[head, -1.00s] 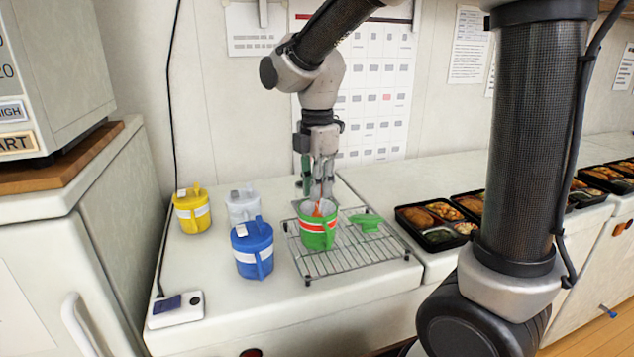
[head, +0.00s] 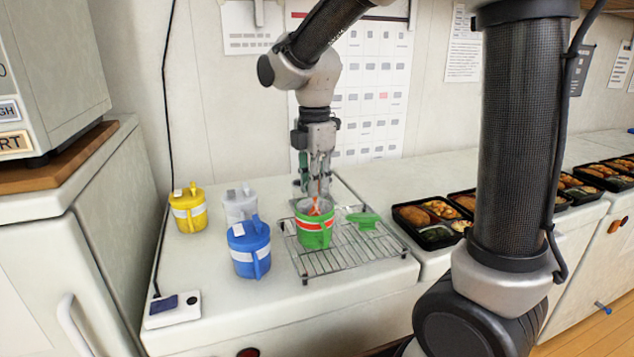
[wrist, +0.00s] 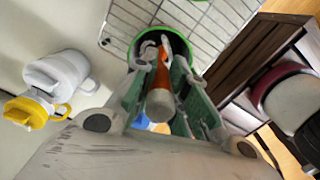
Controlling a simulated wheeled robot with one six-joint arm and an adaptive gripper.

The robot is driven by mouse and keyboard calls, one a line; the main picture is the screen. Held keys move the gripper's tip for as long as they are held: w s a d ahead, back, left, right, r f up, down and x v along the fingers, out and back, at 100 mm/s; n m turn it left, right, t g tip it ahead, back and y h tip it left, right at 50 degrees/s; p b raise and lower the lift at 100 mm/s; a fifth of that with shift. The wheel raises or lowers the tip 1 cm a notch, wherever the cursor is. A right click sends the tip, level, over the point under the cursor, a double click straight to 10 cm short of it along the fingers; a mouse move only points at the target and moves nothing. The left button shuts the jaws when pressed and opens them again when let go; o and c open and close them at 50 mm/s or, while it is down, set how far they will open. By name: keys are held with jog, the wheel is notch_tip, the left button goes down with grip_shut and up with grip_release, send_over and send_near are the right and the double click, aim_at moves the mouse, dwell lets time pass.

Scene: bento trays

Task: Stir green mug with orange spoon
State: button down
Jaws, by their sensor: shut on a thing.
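The green mug (head: 315,236), with a red and white band, stands open on the wire rack. In the wrist view its green rim (wrist: 133,48) shows beyond the fingers. My gripper (head: 318,186) is above the mug, pointing down. In the wrist view my gripper (wrist: 160,95) is shut on the orange spoon (wrist: 160,76), whose lower end reaches inside the mug. In the head view a little of the orange spoon (head: 315,207) shows at the mug's opening. The spoon's tip is hidden by the mug wall, and the mug's contents cannot be made out.
The wire rack (head: 345,262) also carries a green lid (head: 364,219) right of the mug. A blue mug (head: 249,248), a white mug (head: 239,204) and a yellow mug (head: 188,209) stand to the left. Bento trays (head: 428,240) line the counter at right.

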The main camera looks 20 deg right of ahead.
jog(key=shift+r, duration=2.9)
jog(key=shift+r, duration=2.5)
